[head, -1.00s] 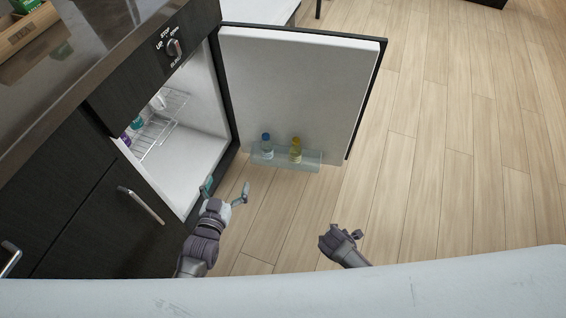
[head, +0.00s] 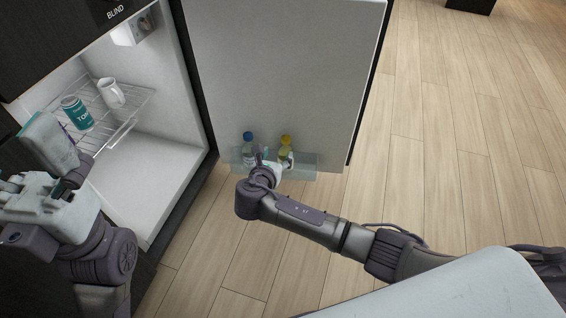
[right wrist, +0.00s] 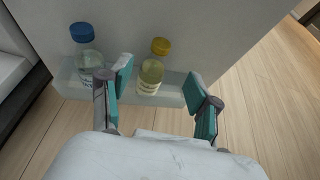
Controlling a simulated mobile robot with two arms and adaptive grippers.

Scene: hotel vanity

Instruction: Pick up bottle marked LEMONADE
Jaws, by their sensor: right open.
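A bottle with a yellow cap and pale yellow liquid (head: 286,146) stands in the clear shelf of the open fridge door. It also shows in the right wrist view (right wrist: 151,74); its label is too blurred to read surely. My right gripper (head: 275,158) is open in front of the door shelf. In the right wrist view its teal-padded fingers (right wrist: 157,78) are spread, with the yellow-capped bottle between and beyond them, not gripped. My left gripper (head: 48,150) is at the far left by the fridge opening; its jaw state is unclear.
A blue-capped bottle (head: 248,149) stands left of the yellow-capped one in the door shelf (right wrist: 172,98). Inside the fridge, a teal can (head: 77,113) and a white mug (head: 111,93) are on a wire rack (head: 128,108). Wooden floor lies clear at right.

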